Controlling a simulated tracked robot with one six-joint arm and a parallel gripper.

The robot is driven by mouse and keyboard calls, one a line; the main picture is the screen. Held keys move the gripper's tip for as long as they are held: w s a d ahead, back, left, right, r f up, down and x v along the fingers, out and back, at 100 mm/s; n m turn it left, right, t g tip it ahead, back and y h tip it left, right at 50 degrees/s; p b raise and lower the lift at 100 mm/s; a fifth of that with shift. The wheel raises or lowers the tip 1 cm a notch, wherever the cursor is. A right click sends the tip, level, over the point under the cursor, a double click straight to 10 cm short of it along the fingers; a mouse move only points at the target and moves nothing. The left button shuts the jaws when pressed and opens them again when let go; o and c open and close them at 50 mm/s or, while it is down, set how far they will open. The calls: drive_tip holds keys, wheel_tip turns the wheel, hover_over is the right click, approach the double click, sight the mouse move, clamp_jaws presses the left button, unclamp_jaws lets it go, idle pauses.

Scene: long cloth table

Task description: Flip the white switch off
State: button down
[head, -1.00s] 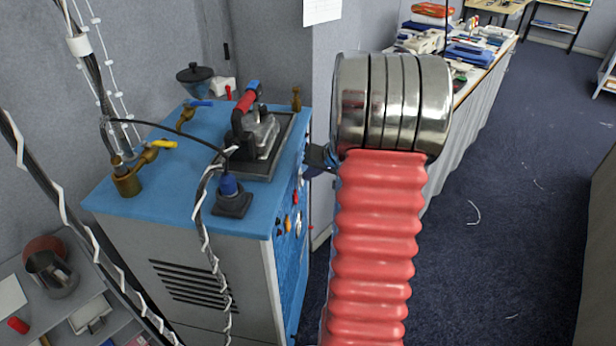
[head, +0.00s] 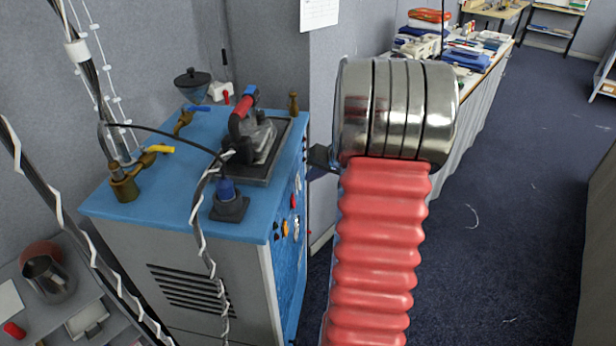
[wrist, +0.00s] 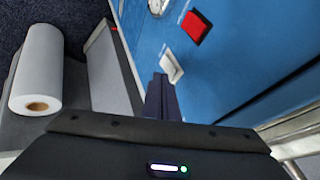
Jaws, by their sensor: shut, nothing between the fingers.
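The white switch (wrist: 171,67) is a small rocker on the blue panel (wrist: 226,65) of the machine, right of centre in the wrist view. Its face looks tilted, but I cannot tell which way it is set. My gripper (wrist: 161,80) is shut and empty, its dark fingertips just below and left of the switch. I cannot tell whether they touch it. In the head view, my gripper (head: 319,160) shows partly behind my arm, beside the right side of the blue-topped machine (head: 120,205). I cannot clearly make out the white switch there.
A red switch (wrist: 196,27) sits above the white one, with a round metal part (wrist: 157,6) near the top edge. An iron (head: 250,135) rests on the machine. Open carpet (head: 500,230) lies to the right.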

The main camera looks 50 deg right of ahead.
drive_tip(key=v, duration=1.1)
drive_tip(key=shift+w+r, duration=0.2)
drive_tip(key=shift+w, duration=0.05)
drive_tip(key=shift+d, duration=0.1)
